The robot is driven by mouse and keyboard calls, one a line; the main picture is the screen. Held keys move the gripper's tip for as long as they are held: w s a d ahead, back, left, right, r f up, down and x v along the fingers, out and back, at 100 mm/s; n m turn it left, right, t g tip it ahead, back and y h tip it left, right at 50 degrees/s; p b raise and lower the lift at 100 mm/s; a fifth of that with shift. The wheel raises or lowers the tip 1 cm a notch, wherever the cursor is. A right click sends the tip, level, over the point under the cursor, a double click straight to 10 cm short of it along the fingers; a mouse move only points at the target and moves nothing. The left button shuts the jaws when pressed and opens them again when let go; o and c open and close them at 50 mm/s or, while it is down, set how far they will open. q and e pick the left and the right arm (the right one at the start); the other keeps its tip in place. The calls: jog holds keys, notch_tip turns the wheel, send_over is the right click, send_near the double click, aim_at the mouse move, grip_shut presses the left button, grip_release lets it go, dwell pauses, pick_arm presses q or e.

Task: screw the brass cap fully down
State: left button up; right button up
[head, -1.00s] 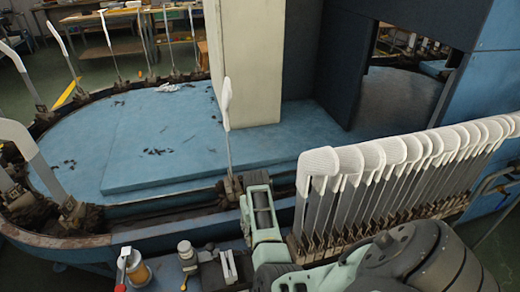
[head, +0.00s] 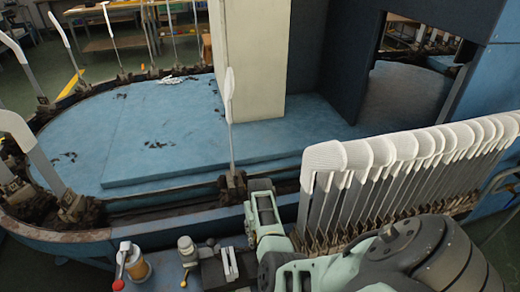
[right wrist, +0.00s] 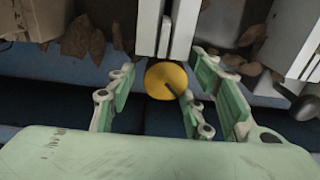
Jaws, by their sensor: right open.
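The brass cap (right wrist: 160,82) is a round yellow disc in the right wrist view, just below the foot of a pale upright bar. A thin dark rod crosses its right side. My right gripper (right wrist: 164,66) is open, its green fingers on either side of the cap with gaps on both sides. Nothing is held in it. How far down the cap sits cannot be told from this angle. In the head view my right arm comes in at the lower right, and I cannot make out the cap there. My left gripper is in neither view.
A row of white socks (head: 400,150) on metal boards stands at the right. A single board (head: 229,110) rises from the blue table's rim (head: 70,236). A tan cylinder (head: 138,269) beside a red-tipped lever and a grey knob (head: 186,246) stand at the front. The blue tabletop (head: 165,140) is mostly clear.

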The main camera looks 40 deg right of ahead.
jog(key=c, duration=0.4)
jog(key=shift+d, duration=0.1)
jog(key=c, duration=0.6)
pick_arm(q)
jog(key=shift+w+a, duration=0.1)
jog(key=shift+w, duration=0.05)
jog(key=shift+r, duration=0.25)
